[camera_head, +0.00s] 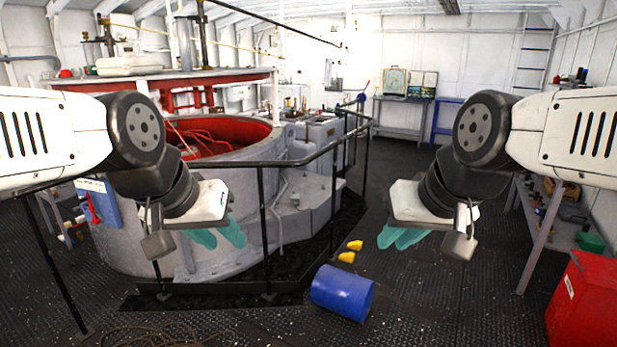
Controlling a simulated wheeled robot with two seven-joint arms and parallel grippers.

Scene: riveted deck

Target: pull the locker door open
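No locker door can be made out for certain. A red metal box (585,305) with a small white label stands at the lower right edge, cut off by the frame; I cannot tell whether it is the locker, and no handle shows on it. My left gripper (217,235), with teal fingers, hangs in front of the grey round tank. My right gripper (400,237) hangs over the open floor, left of the red box and well apart from it. Both grippers appear empty; the finger gaps are unclear.
A blue barrel (342,292) lies on the dark deck between the arms, with yellow pieces (347,257) behind it. A black railing (262,215) rings the grey tank (130,245). A workbench (541,235) stands at right.

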